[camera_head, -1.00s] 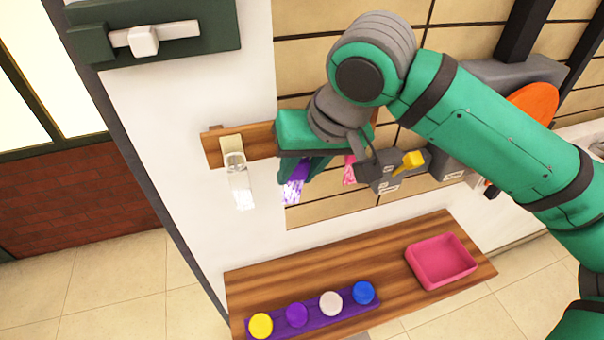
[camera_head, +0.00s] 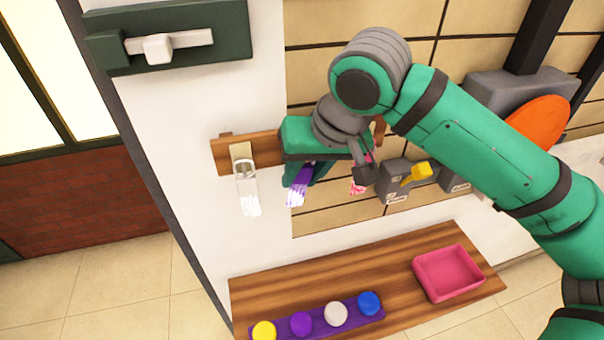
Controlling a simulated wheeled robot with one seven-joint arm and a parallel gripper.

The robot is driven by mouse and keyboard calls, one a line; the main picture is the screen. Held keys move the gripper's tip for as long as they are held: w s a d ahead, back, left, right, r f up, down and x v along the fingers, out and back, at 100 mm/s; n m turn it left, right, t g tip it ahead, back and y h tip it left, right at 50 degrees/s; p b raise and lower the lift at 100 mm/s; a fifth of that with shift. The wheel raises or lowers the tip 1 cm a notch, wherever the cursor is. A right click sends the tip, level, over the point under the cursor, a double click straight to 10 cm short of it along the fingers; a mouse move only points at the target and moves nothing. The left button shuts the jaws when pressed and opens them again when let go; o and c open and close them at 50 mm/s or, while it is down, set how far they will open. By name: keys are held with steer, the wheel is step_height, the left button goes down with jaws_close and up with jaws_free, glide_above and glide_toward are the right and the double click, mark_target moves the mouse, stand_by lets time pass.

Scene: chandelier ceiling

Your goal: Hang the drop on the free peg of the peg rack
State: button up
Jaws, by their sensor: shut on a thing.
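The wooden peg rack (camera_head: 226,155) is fixed to the wall, partly hidden behind my arm. A clear drop (camera_head: 248,198) hangs at its left end. My gripper (camera_head: 302,172) is in front of the rack's middle, pointing down and shut on the purple drop (camera_head: 299,187), whose lower part shows below the fingers. A pink drop (camera_head: 358,186) shows to the right, partly covered by my wrist. The pegs behind my gripper are hidden, so I cannot tell whether the purple drop touches one.
Below is a wooden shelf (camera_head: 330,280) with a pink tray (camera_head: 448,272) and a purple strip holding several coloured discs (camera_head: 335,313). Grey boxes and a yellow item (camera_head: 417,173) are right of the rack. A dark green latch panel (camera_head: 225,40) is at upper left.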

steer(key=o, duration=1.2)
steer(key=s+d+r, duration=0.1)
steer(key=r, duration=0.1)
steer(key=shift+s+d+r, duration=0.35)
steer(key=shift+d, duration=0.05)
steer(key=s+d, duration=0.7)
steer(key=shift+s+d, duration=0.25)
steer(key=shift+s, duration=0.15)
